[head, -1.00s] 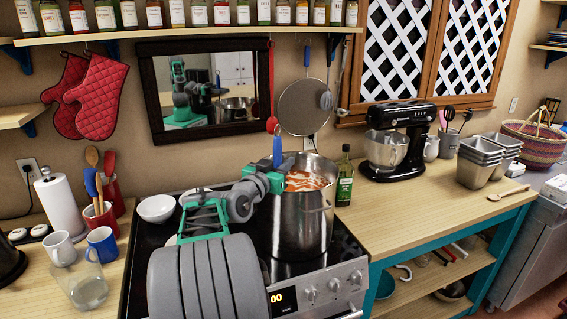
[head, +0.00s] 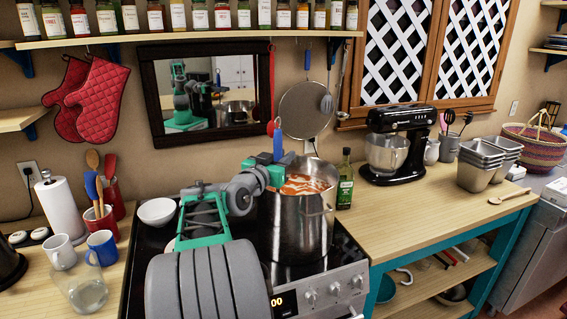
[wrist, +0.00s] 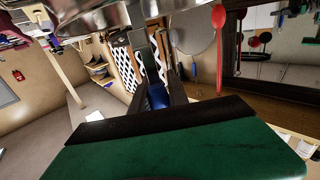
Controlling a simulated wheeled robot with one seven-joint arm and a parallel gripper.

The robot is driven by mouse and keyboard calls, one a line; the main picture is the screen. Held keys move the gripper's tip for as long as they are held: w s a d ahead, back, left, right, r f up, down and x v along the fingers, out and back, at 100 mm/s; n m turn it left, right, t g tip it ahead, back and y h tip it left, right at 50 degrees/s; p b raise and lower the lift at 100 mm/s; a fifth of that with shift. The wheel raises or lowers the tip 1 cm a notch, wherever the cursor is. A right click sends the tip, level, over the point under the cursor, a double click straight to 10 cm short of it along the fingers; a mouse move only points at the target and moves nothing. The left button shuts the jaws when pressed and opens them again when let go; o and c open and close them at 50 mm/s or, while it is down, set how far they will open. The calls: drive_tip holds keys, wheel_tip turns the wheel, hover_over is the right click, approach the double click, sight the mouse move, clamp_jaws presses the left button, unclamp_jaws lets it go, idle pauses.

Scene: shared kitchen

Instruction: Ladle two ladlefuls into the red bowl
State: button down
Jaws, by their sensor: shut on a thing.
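My gripper (head: 277,174) is over the left part of the steel pot (head: 300,228) on the stove. It is shut on the blue handle of the ladle (head: 278,145), which stands nearly upright; the blue handle also shows between the jaws in the wrist view (wrist: 158,97). Orange-red soup (head: 306,185) with pale streaks fills the pot close to its rim. The ladle's bowl is hidden, so I cannot tell how deep it is or whether it holds soup. I see no red bowl in either view.
A white bowl (head: 157,212) sits at the stove's back left. An oil bottle (head: 345,180) stands right of the pot, near a black mixer (head: 398,145). The counter (head: 430,210) in front of the mixer is clear.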

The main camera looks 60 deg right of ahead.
idle(0.3)
drive_tip(key=d+b, duration=0.1)
drive_tip(key=d, duration=0.2)
drive_tip(key=shift+d, duration=0.3)
drive_tip(key=shift+a+f+b, duration=0.1)
drive_tip(key=shift+a+b, duration=0.05)
drive_tip(key=shift+b, duration=0.5)
drive_tip(key=shift+s+a, duration=0.1)
drive_tip(key=shift+r, duration=0.2)
idle(1.7)
wheel_tip(320, 180, up, 17)
drive_tip(key=p, duration=0.7)
idle(0.4)
drive_tip(key=shift+f, duration=0.1)
